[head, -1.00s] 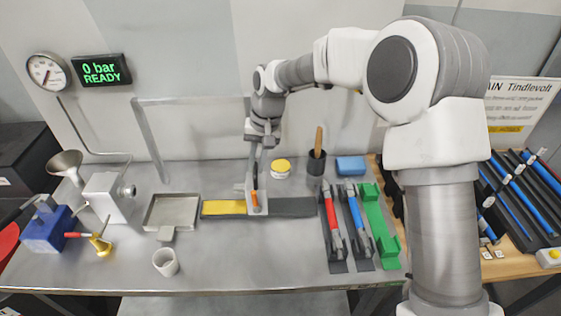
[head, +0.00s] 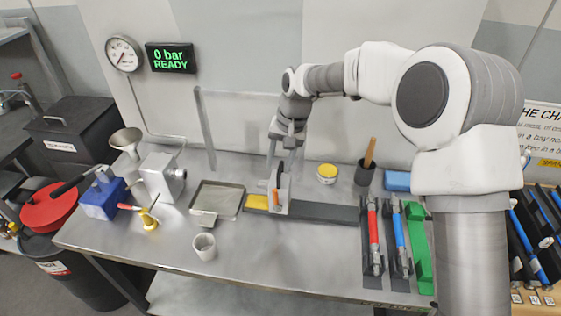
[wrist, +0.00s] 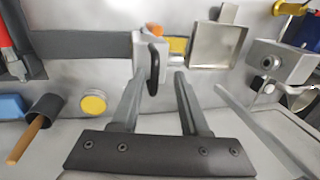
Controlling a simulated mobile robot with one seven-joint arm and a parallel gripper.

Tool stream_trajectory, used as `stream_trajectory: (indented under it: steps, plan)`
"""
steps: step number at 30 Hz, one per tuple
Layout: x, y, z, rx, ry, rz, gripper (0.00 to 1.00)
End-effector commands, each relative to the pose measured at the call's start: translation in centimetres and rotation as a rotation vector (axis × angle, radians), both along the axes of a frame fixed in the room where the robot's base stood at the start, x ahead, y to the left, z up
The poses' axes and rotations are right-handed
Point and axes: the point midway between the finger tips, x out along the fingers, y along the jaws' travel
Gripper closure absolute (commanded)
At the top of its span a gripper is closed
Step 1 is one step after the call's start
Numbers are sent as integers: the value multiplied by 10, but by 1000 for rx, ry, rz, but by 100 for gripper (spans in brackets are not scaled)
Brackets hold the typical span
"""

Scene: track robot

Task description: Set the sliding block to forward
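The sliding block (head: 278,195) is a light grey piece with an upright black and orange lever (head: 275,196). It sits on a long rail (head: 330,212), near the rail's left end in the head view. A short yellow stretch (head: 256,202) shows left of the block and a long dark stretch to its right. My gripper (head: 280,168) is above and behind the block. In the wrist view my gripper (wrist: 160,80) has its fingers apart, with the block (wrist: 142,52) and black lever (wrist: 153,68) at the fingertips. I cannot tell whether a finger touches the block.
Left of the rail are a metal tray (head: 228,201) and a white cup (head: 204,246). Behind it are a yellow-topped tin (head: 327,173) and a dark pot (head: 364,174) with a wooden handle. Red, blue and green holders (head: 418,250) stand at right.

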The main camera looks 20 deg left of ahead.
Motion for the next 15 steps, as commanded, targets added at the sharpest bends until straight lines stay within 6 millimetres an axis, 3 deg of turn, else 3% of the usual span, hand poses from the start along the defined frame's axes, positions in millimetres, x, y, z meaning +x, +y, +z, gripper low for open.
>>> stream_trajectory:
  steps: [8, 15]
  plan:
    - [1, -4, 12, -2, -1, -2, 55]
    - [4, -13, 63, 0, -4, -2, 55]
